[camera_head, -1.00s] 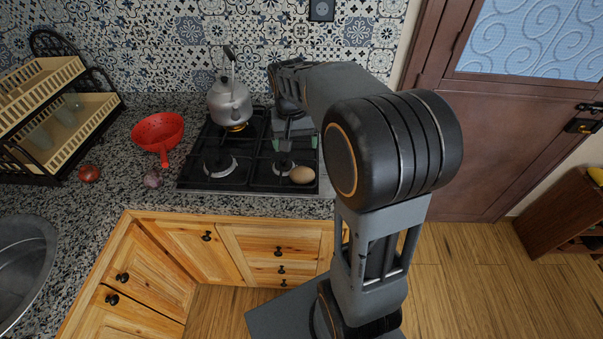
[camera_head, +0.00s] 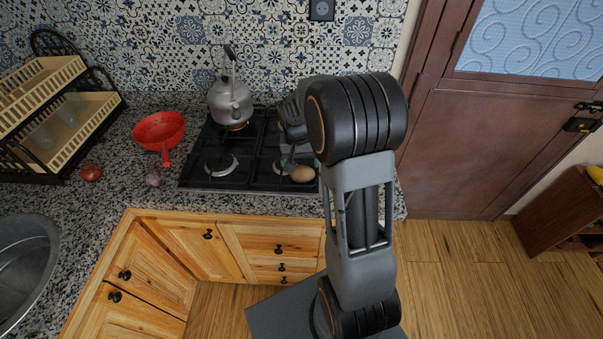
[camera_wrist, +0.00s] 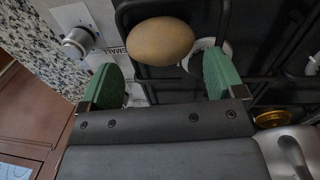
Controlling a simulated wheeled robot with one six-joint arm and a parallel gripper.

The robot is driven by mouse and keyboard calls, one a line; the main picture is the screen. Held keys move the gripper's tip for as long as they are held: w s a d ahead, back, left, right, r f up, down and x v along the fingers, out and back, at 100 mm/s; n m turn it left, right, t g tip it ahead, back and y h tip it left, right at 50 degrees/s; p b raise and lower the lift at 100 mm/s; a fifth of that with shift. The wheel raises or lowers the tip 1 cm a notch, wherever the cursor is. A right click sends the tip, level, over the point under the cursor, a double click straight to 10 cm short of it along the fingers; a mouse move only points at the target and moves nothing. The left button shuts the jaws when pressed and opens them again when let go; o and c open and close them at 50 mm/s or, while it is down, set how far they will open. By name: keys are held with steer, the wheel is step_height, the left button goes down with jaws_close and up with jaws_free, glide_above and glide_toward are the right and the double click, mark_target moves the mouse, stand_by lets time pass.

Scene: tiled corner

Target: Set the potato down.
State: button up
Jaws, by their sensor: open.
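The potato (camera_head: 302,174) is a tan oval on the front right part of the black stove (camera_head: 222,181). In the wrist view the potato (camera_wrist: 160,41) lies just beyond the fingertips, on the stove's grate. My gripper (camera_wrist: 166,78) is open, with its two green finger pads apart and nothing between them.
A grey kettle (camera_head: 230,101) stands on the back left burner. A red colander (camera_head: 159,131), a red onion (camera_head: 153,178) and a tomato (camera_head: 91,172) are on the counter to the left. A dish rack (camera_head: 62,118) stands at far left.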

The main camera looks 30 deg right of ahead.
mark_target(302, 168)
steer(key=shift+d+f+p, duration=0.15)
steer(key=shift+f, duration=0.8)
steer(key=shift+d+f+p, duration=0.1)
steer(key=shift+f+p, duration=0.05)
steer(key=shift+f, duration=0.8)
steer(key=c, duration=0.7)
steer(key=shift+r, duration=0.1)
